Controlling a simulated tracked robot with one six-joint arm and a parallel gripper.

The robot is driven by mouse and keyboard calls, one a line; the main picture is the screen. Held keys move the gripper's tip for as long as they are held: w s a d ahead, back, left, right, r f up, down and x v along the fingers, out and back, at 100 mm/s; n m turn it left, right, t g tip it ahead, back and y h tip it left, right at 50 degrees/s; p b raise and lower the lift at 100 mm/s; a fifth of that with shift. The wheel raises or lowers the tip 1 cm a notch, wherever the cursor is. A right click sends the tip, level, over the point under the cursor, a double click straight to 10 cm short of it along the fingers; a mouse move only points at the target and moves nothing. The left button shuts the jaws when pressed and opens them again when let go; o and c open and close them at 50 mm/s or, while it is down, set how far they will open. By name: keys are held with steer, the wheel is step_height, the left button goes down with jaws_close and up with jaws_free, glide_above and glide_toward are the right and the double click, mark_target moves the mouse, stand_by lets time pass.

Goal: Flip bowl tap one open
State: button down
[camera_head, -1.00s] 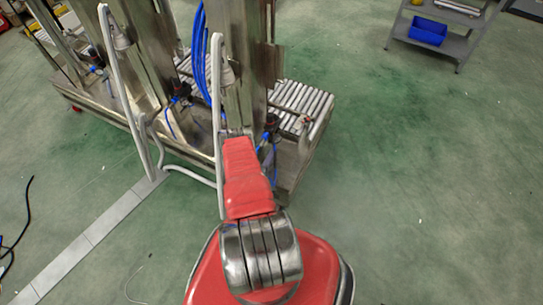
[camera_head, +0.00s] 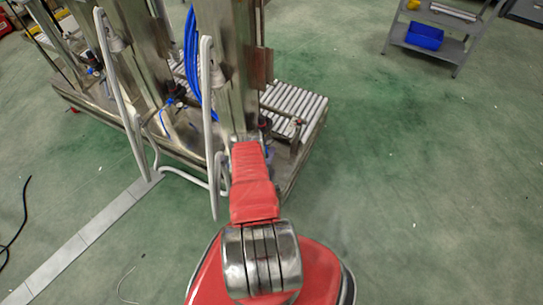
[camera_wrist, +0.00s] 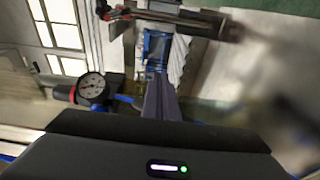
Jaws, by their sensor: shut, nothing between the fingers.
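A round white pressure gauge (camera_wrist: 92,88) with a dark rim shows left of centre in the wrist view, on a fitting of the machine. I cannot make out bowl tap one or its lever for certain. In the head view, dark and blue air fittings (camera_head: 265,126) sit low on the nearest steel column, just beyond my arm. My gripper (camera_wrist: 160,80) shows in the wrist view as a narrow grey-violet shape pointing away from me, shut and empty. It is to the right of the gauge.
The steel machine (camera_head: 231,80) has tall columns and a roller conveyor (camera_head: 294,104). White bent tubes (camera_head: 208,120) stand close to the left of my arm. Blue hoses (camera_head: 191,65) hang behind them. Green floor is free at right, before a shelf with a blue bin (camera_head: 425,37).

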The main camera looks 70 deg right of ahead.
steer(key=shift+s+d, duration=0.3)
steer(key=shift+d, duration=0.15)
steer(key=shift+a, duration=0.1)
stand_by(1.2)
